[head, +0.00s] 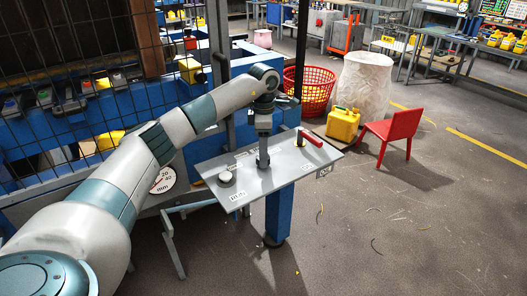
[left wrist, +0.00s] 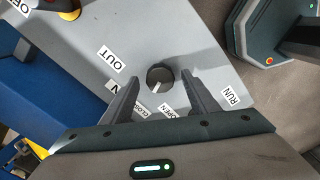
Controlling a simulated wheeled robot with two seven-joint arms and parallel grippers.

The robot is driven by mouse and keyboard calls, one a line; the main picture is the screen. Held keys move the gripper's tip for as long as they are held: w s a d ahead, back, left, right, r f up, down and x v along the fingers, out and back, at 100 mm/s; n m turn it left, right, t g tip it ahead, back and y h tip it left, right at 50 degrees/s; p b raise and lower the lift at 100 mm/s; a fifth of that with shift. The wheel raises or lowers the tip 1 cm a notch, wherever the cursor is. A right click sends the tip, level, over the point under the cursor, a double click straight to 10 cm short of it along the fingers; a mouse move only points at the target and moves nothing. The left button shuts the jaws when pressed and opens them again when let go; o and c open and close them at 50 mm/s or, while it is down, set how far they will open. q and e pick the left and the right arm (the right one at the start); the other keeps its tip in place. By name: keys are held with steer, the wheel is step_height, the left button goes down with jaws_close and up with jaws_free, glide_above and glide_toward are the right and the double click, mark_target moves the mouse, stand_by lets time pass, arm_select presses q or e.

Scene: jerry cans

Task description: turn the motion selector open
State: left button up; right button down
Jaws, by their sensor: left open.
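The motion selector is a dark round knob (left wrist: 159,77) with a pale pointer mark, on a grey control panel (left wrist: 200,25). The mark points down in the left wrist view, toward the CLOSED (left wrist: 140,110) and OPEN (left wrist: 174,112) labels; I cannot tell which it meets. My left gripper (left wrist: 161,80) is open, one finger on each side of the knob with a visible gap to each. In the head view the left gripper (head: 263,160) points down over the middle of the panel (head: 245,180) and hides the knob. My right gripper is not in view.
A round knob (head: 226,178) sits at the panel's left and a red handle (head: 311,138) at its right. A blue post (head: 278,215) holds the panel. A yellow jerry can (head: 343,125) and red chair (head: 393,132) stand behind right.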

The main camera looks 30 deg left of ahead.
arm_select(q)
steer(key=shift+f, duration=0.4)
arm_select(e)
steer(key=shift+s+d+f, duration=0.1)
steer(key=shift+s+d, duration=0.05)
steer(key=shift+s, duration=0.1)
arm_select(q)
steer(key=c, duration=1)
steer(key=shift+c, duration=0.2)
